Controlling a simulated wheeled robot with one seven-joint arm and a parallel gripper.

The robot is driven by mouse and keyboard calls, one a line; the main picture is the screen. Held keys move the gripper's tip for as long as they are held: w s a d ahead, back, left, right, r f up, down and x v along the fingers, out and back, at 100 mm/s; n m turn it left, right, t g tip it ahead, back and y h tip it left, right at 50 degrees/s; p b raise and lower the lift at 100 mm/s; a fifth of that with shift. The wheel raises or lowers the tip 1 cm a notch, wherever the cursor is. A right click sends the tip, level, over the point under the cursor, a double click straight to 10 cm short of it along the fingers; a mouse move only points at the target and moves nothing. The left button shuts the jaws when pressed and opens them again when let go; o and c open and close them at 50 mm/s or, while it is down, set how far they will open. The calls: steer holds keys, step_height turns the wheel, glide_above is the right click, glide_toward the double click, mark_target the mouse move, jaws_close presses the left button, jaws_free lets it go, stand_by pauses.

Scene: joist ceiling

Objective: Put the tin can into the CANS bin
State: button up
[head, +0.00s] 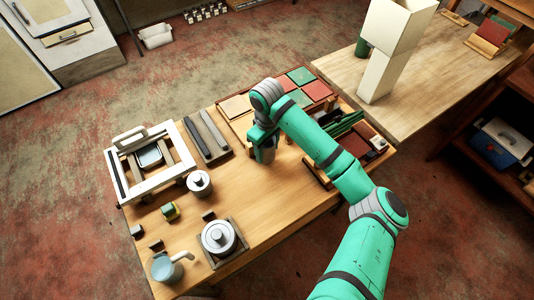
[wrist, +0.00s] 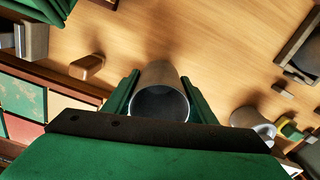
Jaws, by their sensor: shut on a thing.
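A grey metal tin can (wrist: 162,76), open at the end facing the camera, sits between the green fingers of my gripper (wrist: 155,92) in the wrist view. My gripper is shut on it. In the head view my gripper (head: 264,153) points down over the middle of the wooden table (head: 262,195) and mostly hides the can. I cannot tell whether the can touches the tabletop. I can read no CANS label in either view, so I cannot tell which container is that bin.
A white frame (head: 127,188), a lidded grey pot (head: 199,184), a larger pot (head: 219,238) and a jug (head: 165,270) stand on the left. A tray of red and green tiles (head: 300,76) lies behind. A tall white box (head: 388,55) stands on the second table (head: 440,85).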

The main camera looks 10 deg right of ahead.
mark_target(267, 154)
steer(key=shift+w+f, duration=0.1)
steer(key=shift+f, duration=1.5)
steer(key=shift+f, duration=0.1)
steer(key=o, duration=1.1)
steer(key=shift+o, duration=0.2)
